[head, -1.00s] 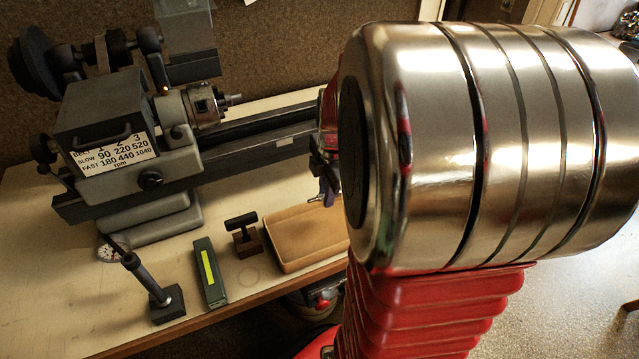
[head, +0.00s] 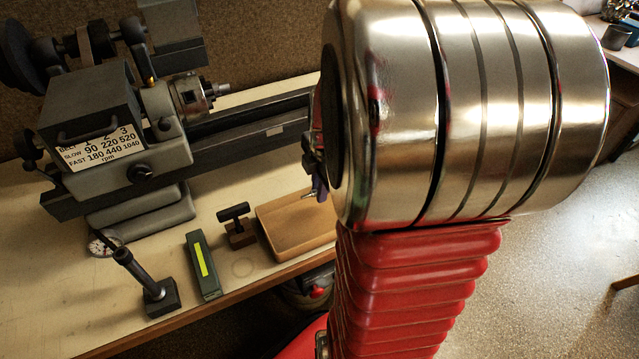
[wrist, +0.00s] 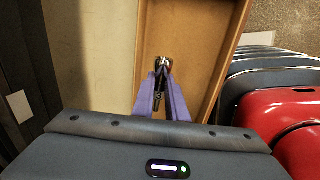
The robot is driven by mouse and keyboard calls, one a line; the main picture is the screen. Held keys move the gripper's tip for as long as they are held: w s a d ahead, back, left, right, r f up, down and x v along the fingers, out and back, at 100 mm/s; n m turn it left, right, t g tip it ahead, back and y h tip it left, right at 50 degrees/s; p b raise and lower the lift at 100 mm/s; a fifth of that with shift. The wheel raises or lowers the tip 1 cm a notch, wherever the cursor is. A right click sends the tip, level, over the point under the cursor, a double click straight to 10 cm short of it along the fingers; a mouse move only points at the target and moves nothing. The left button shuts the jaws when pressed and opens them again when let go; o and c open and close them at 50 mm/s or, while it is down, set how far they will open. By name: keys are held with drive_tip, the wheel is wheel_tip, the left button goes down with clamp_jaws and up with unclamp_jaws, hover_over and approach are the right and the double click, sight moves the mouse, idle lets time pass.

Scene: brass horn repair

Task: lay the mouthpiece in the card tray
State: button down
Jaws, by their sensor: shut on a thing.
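The mouthpiece (wrist: 162,65) is a small piece, silvery at one end and dark along its body. In the wrist view it sits between the purple fingers of my gripper (wrist: 161,88), which is shut on it. The card tray (wrist: 200,48) is a shallow tan box, and the mouthpiece shows against its left part. In the head view the tray (head: 272,243) lies at the bench's front edge. The mouthpiece (head: 309,195) shows as a small bright tip by my gripper (head: 319,188), at the tray's far side. My arm hides most of the gripper; the height above the tray is unclear.
A lathe (head: 110,125) stands behind. Left of the tray are a T-handled tool on a block (head: 238,228), a green box with a yellow stripe (head: 203,264), a dark post on a base (head: 157,298) and a dial gauge (head: 103,243). The bench's front left is clear.

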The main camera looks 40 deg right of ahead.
sight(319, 211)
drive_tip(key=shift+f, duration=2.55)
drive_tip(key=c, duration=1.7)
unclamp_jaws()
drive_tip(key=shift+a+f, duration=0.1)
drive_tip(key=shift+s+f, duration=0.1)
drive_tip(key=shift+s, duration=0.05)
drive_tip(key=shift+c, duration=0.7)
drive_tip(key=shift+o, duration=0.8)
drive_tip(key=shift+c, duration=0.2)
